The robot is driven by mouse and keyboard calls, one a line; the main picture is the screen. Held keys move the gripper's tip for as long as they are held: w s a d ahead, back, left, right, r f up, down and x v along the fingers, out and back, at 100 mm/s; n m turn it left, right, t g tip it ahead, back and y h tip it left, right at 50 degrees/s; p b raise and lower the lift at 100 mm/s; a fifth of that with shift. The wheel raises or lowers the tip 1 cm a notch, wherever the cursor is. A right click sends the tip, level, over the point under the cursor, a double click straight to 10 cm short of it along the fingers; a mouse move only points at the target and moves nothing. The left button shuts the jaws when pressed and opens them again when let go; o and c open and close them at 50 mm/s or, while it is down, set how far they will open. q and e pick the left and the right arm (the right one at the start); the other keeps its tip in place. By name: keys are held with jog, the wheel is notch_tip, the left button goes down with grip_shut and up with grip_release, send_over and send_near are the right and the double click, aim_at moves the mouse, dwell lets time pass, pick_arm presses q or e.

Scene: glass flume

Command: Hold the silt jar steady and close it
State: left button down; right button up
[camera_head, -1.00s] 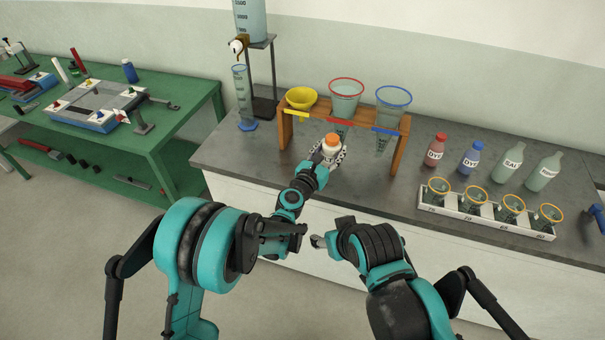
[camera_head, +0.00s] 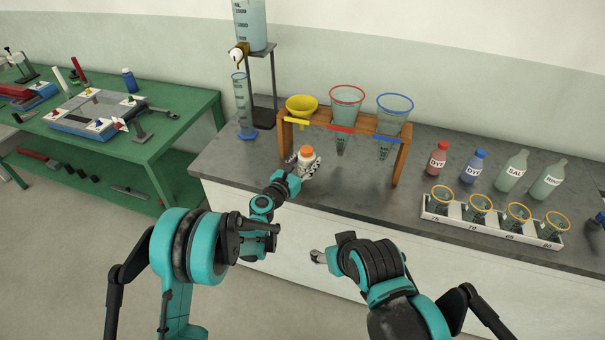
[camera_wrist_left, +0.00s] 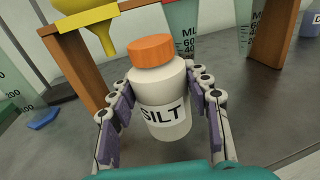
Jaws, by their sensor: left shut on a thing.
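The silt jar (camera_head: 307,160) is a white bottle with an orange cap (camera_head: 307,151) on its mouth. The frames do not show how tight the cap is. My left gripper (camera_head: 304,164) is shut on the jar's body, a finger on each side. In the left wrist view the jar (camera_wrist_left: 168,100) stands nearly upright with its SILT label facing me, the orange cap (camera_wrist_left: 151,50) above the fingers. I cannot tell whether its base touches the bench. My right gripper (camera_head: 318,256) is in front of the bench edge, apart from the jar; its fingers are too small to read.
A wooden rack (camera_head: 402,158) holding a yellow funnel (camera_head: 301,104) and two cones stands behind the jar. A measuring cylinder (camera_head: 242,105) is to the left. Several bottles and a white tray of cups (camera_head: 487,228) are to the right. The bench front between is clear.

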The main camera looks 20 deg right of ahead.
aim_at(299, 174)
pick_arm(q)
jog(key=shift+w+a+f, duration=0.4)
jog(key=shift+w+a, duration=0.1)
jog(key=shift+w, duration=0.05)
jog(key=shift+f+b, duration=0.85)
jog(key=shift+f, duration=1.2)
jog(key=shift+f, duration=0.1)
jog(key=c, duration=0.7)
grip_release()
